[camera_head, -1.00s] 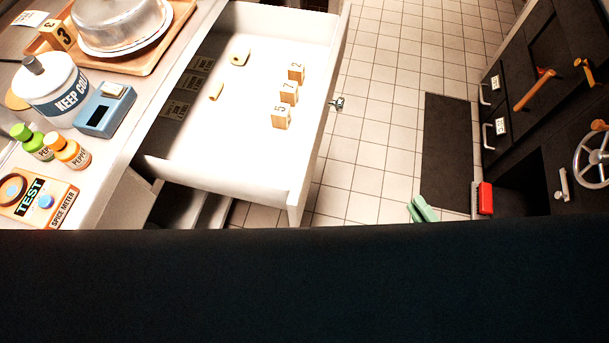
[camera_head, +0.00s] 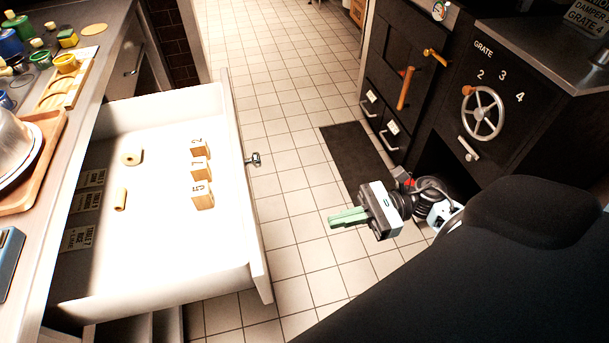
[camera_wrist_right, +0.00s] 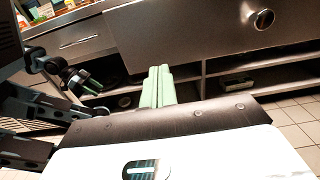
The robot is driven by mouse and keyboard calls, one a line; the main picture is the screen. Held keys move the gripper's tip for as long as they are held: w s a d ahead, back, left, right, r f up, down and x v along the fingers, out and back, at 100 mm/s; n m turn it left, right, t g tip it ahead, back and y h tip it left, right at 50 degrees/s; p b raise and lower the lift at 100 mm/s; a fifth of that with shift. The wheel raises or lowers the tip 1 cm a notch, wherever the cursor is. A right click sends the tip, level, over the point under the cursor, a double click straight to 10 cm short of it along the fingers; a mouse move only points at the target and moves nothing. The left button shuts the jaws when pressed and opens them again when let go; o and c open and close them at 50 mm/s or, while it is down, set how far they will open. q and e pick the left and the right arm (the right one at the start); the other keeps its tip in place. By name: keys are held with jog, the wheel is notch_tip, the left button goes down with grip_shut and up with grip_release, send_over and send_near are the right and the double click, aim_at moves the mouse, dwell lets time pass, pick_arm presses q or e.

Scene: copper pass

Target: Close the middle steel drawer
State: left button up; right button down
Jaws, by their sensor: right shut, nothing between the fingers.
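The steel drawer (camera_head: 160,288) stands pulled far out from the counter on the left of the head view. It holds number blocks (camera_head: 201,171) and small pale pieces. Its round knob (camera_head: 253,159) is on the front's outer face. In the right wrist view the drawer front (camera_wrist_right: 200,35) and knob (camera_wrist_right: 262,18) lie beyond my fingers. My right gripper (camera_head: 331,219), with green fingers, is shut and empty over the floor, right of the drawer front and apart from it. What looks like my left gripper (camera_wrist_right: 88,85) shows in the right wrist view, its jaws unclear.
The counter (camera_head: 88,70) with jars and a wooden tray (camera_head: 42,180) is at the left. A black stove (camera_head: 440,100) with a valve wheel (camera_head: 482,113) stands at the right. A dark mat (camera_head: 358,155) lies on the tiles.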

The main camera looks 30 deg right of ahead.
pick_arm(q)
jog(key=shift+s+a+r+p, duration=0.1)
jog(key=shift+s+r+p, duration=0.05)
jog(key=shift+r+p, duration=0.65)
jog(key=shift+s+a+r+p, duration=0.1)
jog(key=shift+r+p, duration=0.45)
jog(key=shift+p, duration=0.35)
pick_arm(e)
jog(key=x, duration=1.3)
jog(key=shift+a, duration=0.2)
jog(key=shift+a, duration=0.15)
